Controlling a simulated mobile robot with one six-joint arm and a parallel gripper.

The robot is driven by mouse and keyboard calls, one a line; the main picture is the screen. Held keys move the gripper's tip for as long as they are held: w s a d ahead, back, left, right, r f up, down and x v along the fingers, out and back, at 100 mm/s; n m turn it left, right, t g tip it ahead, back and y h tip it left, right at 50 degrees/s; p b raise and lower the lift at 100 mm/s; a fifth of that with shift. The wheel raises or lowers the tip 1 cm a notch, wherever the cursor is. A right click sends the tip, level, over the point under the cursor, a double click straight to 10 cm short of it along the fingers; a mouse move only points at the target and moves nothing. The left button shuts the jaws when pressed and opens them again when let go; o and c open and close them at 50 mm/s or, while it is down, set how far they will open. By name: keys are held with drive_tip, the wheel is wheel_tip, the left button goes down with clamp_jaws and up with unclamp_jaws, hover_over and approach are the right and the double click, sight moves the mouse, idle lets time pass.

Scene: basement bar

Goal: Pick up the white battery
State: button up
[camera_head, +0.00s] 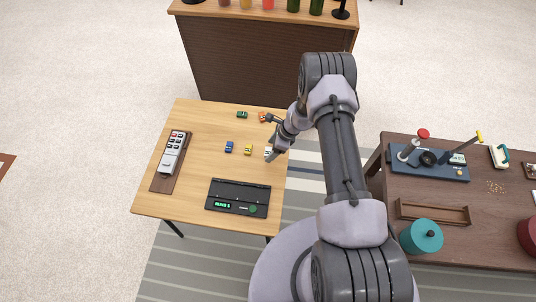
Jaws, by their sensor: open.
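A small white battery (267,149) lies on the light wooden table (200,180), near its right edge, partly covered by my gripper. My gripper (272,156) reaches down from the right, with its tip right at the battery. It is open; at this size I cannot tell whether the fingers are around the battery or beside it. A yellow battery (248,150) and a blue one (228,147) lie to the left. A green one (242,114) and an orange one (262,117) lie farther back.
A black device with a green display (238,197) lies at the table's front. A brown tray with a remote (170,162) is at the left. A dark wooden table (450,195) on the right carries a lever panel (430,160) and a teal canister (421,237). A bar counter (265,55) stands behind.

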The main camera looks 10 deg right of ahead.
drive_tip(key=shift+w+a+f, duration=0.15)
drive_tip(key=shift+f, duration=0.35)
drive_tip(key=shift+r, duration=0.15)
drive_tip(key=c, duration=1.5)
drive_tip(key=shift+o, duration=0.2)
drive_tip(key=shift+r, duration=0.15)
